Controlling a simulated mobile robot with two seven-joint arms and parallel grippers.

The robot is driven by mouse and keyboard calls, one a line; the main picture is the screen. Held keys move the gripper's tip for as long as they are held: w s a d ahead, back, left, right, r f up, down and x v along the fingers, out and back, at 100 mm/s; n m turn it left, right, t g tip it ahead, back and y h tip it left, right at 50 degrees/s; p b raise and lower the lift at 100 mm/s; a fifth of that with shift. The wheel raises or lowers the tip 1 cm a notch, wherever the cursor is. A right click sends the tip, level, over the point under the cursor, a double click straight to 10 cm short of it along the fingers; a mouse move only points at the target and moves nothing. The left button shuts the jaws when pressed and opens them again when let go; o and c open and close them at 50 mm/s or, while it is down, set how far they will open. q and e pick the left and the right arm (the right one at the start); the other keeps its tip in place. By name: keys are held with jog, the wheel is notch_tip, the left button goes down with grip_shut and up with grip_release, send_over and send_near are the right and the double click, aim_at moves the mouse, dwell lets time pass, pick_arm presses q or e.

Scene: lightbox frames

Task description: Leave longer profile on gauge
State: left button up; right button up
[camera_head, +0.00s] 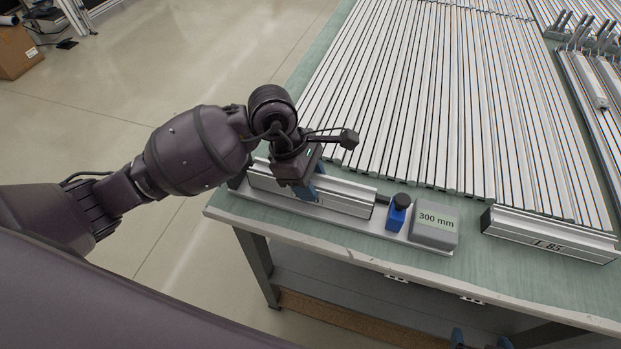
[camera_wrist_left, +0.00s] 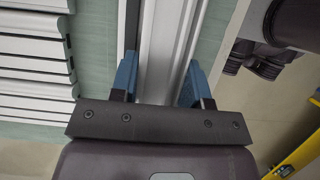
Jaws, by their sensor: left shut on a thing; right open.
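A silver aluminium profile (camera_head: 345,197) lies along the length gauge (camera_head: 400,238) at the table's front left corner. The gauge carries a blue stop with a black knob (camera_head: 397,214) and a grey block marked "300 mm" (camera_head: 434,227). The profile's right end is a little short of the blue stop. My left gripper (camera_head: 308,190) is shut on this profile from above. The left wrist view shows the profile (camera_wrist_left: 165,55) between the blue fingers (camera_wrist_left: 160,85). My right gripper (camera_head: 480,341) is open at the bottom edge, mostly out of frame, apart from the profiles. No second profile shows on the gauge.
Many long profiles (camera_head: 450,95) lie side by side behind the gauge. A profile block marked "L 85" (camera_head: 548,238) stands right of the gauge. Clamps and more profiles (camera_head: 590,75) are at the far right. The green table's front edge (camera_head: 330,250) is close to the gauge.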

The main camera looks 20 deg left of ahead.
pick_arm(q)
jog(key=o, duration=1.1)
jog(key=v, duration=1)
jog(key=shift+a+r+p, duration=0.25)
jog(key=shift+r+p, duration=0.1)
jog(key=shift+p, duration=0.05)
